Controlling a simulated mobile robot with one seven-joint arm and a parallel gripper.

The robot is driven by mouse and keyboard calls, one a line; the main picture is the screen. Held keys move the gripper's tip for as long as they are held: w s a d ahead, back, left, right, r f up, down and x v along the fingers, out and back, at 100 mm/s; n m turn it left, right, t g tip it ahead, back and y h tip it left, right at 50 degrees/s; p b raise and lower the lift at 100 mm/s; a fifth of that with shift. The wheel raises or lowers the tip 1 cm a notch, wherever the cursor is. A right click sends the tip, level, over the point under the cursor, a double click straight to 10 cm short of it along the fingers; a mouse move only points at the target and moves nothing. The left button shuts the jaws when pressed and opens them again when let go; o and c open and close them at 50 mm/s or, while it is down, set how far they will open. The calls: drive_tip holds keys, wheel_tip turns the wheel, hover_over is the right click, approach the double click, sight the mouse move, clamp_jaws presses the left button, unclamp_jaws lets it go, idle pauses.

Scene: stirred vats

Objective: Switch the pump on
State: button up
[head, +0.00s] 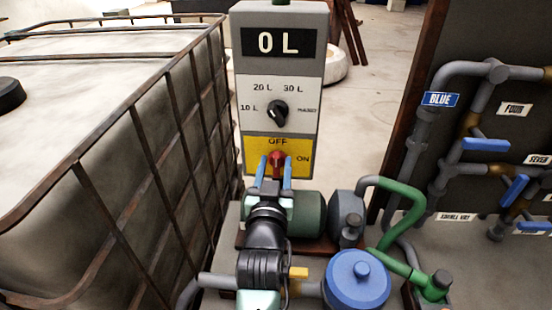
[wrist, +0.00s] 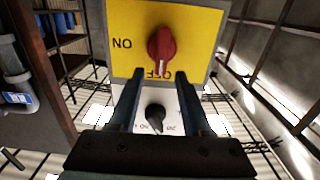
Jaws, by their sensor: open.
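The red switch knob (head: 277,160) sits on the yellow plate (head: 253,163) of a grey control box, with OFF printed above it and ON at its lower right. It also shows in the wrist view (wrist: 161,47), upside down, its white mark towards OFF. My gripper (head: 275,163) is open, its two blue fingers pointing at the plate on either side of the knob in the head view. In the wrist view its fingertips (wrist: 159,76) appear short of the knob, with nothing between them. Whether they touch the box is unclear. A green motor-like unit (head: 307,215) stands below the box, partly behind my arm.
Above the switch are a black dial (head: 277,114) marked in litres and a display (head: 279,42) reading 0 L. A caged white tank (head: 90,130) stands close on the left. Blue-handled valves (head: 486,144) and pipes are on the right. A blue-lidded vessel (head: 357,280) stands at the front.

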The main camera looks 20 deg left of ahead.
drive_tip(key=shift+x, duration=1)
clamp_jaws()
drive_tip(key=shift+f, duration=0.1)
